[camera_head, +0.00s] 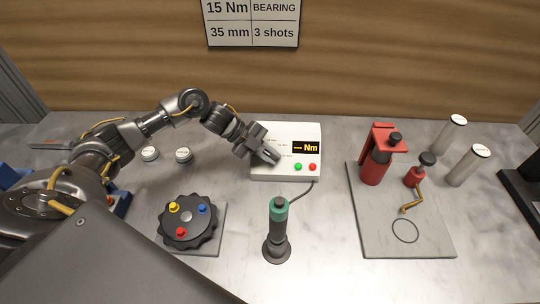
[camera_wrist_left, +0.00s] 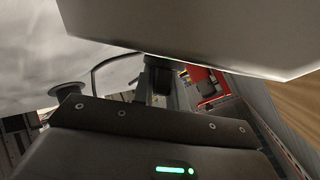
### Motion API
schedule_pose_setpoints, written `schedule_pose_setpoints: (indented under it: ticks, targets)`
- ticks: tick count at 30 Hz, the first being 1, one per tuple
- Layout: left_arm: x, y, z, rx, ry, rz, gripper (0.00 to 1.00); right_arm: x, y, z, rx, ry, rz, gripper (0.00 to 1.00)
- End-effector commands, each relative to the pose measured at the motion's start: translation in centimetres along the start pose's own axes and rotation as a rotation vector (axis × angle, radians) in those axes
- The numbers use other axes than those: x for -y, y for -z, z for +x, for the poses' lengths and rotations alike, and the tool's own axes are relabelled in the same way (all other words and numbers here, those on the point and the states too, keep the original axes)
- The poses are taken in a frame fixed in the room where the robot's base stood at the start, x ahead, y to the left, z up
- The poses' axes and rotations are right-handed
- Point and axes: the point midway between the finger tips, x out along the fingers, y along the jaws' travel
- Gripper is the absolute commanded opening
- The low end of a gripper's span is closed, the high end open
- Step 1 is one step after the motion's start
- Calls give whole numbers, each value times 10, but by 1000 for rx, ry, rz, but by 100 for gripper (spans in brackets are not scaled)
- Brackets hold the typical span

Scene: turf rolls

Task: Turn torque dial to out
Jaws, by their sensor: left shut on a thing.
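The white torque control box (camera_head: 286,172) stands at the middle back of the bench, with a dark display reading "-- Nm", a green button and a red button. My left gripper (camera_head: 270,156) is at the left part of its face, shut on the torque dial, which the fingers hide. The dial's printed labels are too small to read and partly covered. In the left wrist view the box (camera_wrist_left: 190,35) fills the top, close to the gripper, and the dial cannot be made out. My right gripper does not show.
A teal-topped driver (camera_head: 277,230) stands in front of the box, joined by a cable. A black fixture (camera_head: 187,222) with coloured knobs is at front left. A grey board (camera_head: 430,240) with red tools is at right. Two white-topped pieces (camera_head: 150,154) lie at left.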

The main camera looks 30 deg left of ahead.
Motion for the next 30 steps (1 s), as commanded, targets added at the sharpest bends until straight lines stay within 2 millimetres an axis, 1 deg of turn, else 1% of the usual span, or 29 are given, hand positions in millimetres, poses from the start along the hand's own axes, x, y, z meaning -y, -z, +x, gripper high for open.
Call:
schedule_pose_setpoints:
  ticks: [1, 6, 12, 28, 29, 30]
  targets:
    - [2, -1, 0, 3, -24, 14, 0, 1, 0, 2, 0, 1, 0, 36]
    - [2, 0, 0, 1, -111, 49, 0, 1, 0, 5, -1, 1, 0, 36]
    - [1, 0, 0, 0, -171, 72, 0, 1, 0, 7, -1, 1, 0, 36]
    - [0, 0, 0, 0, -196, 81, 0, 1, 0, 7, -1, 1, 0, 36]
    - [0, 0, 1, -1, -196, 81, 16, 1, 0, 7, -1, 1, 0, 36]
    - [0, 0, 1, -1, -196, 81, 21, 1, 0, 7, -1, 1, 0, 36]
